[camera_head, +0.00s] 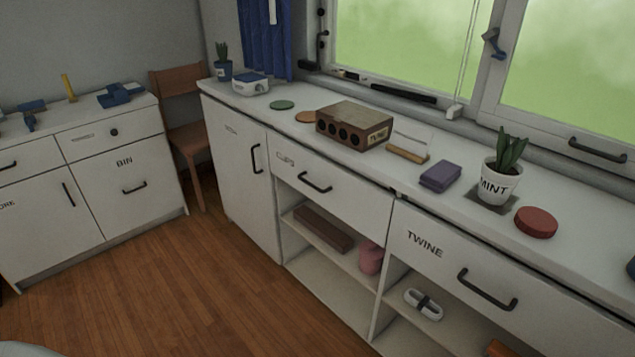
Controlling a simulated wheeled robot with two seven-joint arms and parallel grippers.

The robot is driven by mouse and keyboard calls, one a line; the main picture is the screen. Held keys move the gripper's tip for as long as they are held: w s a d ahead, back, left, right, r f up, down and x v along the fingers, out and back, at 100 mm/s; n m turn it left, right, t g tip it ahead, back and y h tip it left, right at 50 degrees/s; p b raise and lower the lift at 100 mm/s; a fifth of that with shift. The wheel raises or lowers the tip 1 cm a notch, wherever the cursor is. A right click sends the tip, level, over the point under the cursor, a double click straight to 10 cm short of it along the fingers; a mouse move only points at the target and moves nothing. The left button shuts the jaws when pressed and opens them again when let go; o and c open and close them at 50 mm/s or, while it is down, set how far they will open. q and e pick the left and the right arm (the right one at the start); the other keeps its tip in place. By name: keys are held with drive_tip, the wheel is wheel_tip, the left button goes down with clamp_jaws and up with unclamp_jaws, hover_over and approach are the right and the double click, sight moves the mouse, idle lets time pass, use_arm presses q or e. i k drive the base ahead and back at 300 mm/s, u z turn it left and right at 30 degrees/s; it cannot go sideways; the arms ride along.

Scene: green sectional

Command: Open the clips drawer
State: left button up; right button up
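No drawer label in view clearly reads CLIPS. A white drawer (345,195) with a dark bar handle (315,183) is in the middle of the long counter. It is shut, and the small label (285,159) at its upper left is too faint to read surely. To its right is a shut drawer marked TWINE (424,243), with a larger dark handle (487,291). Neither of my grippers is in view.
Open shelves below the middle drawer hold a brown block (323,229) and a pink cup-like object (371,257). A wooden box (353,126), purple block (440,177) and potted plant (500,182) stand on the counter. A chair (183,125) stands between the cabinets. The wooden floor (200,290) in front is clear.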

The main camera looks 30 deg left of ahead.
sight(366, 205)
drive_tip(key=u, duration=0.3)
drive_tip(key=k, duration=0.4)
drive_tip(key=u, duration=1.35)
drive_tip(key=i, duration=1.05)
drive_tip(key=z, duration=0.45)
